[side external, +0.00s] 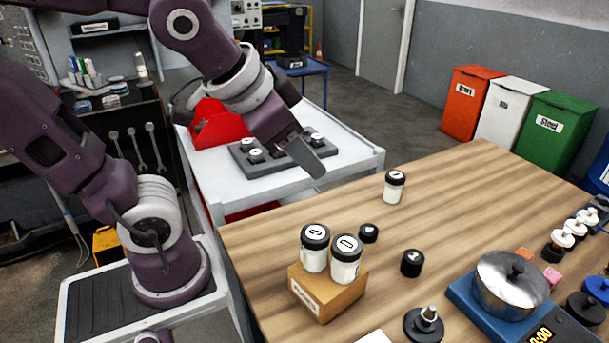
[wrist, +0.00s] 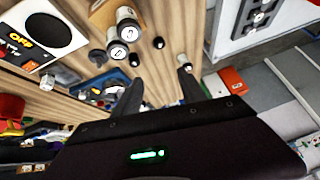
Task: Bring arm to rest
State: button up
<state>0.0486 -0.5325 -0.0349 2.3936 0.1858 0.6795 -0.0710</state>
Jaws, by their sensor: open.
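My arm reaches over the white cart from the left in the side external view. The gripper is apart from the jars and the table. A lone jar with a black lid (side external: 394,187) stands on the table to the right of the gripper.
Two lidded jars (side external: 315,250) (side external: 346,262) stand on a wooden block (side external: 330,300). Two loose black caps (side external: 369,233) (side external: 411,263) lie nearby. A steel pot (side external: 510,290) is at the right. A grey tray (side external: 270,168) with several lidded pieces and a red bin (side external: 218,125) occupy the cart.

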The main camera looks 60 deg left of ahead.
jog(key=s+d+f+n+g+h, duration=0.1)
jog(key=s+f, duration=0.1)
jog(key=s, duration=0.5)
jog(key=shift+s+g, duration=0.3)
jog(key=shift+s, duration=0.05)
dwell(0.5)
